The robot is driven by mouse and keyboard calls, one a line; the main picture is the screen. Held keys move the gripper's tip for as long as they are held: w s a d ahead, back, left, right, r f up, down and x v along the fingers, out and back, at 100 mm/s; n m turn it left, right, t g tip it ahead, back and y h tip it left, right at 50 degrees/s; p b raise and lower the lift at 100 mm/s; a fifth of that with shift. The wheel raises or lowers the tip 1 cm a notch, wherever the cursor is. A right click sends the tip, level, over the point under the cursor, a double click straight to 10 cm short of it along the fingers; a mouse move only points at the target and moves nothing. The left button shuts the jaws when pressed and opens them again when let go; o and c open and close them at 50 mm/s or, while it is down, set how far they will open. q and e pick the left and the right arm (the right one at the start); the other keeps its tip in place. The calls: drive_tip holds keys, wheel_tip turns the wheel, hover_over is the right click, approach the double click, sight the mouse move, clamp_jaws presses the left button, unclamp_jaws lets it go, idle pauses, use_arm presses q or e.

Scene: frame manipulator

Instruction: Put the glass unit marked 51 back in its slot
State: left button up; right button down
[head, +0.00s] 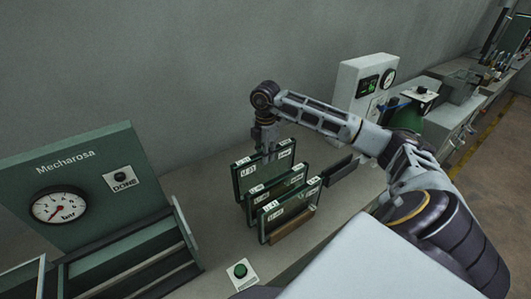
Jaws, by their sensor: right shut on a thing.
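Several dark-framed glass units with white labels stand upright one behind another on the bench: a rear one (246,184), a middle one (257,198) and a front one (270,220). The labels are too small to read surely, so I cannot tell which is marked 51. My right gripper (267,151) points down at the top edge of the rear unit and is shut on it. The unit's lower part is hidden by the others, so I cannot tell whether it is seated. A brown block (293,227) shows beneath the front unit. My left gripper is out of view.
A green Mecharosa machine (92,170) with a gauge (59,205) and dark rails (135,268) stands at left. A green button (240,270) is at the front. A dark block (340,168) and a white instrument box (360,85) are right of the units. A wall is behind.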

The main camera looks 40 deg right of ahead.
sight(266, 167)
drive_tip(key=shift+f+b, duration=1.75)
drive_tip(key=shift+f, duration=1.4)
drive_tip(key=c, duration=1.3)
unclamp_jaws()
drive_tip(key=shift+o, duration=0.2)
drive_tip(key=shift+f, duration=0.15)
drive_tip(key=shift+r, duration=6.1)
drive_tip(key=shift+s+f, duration=0.1)
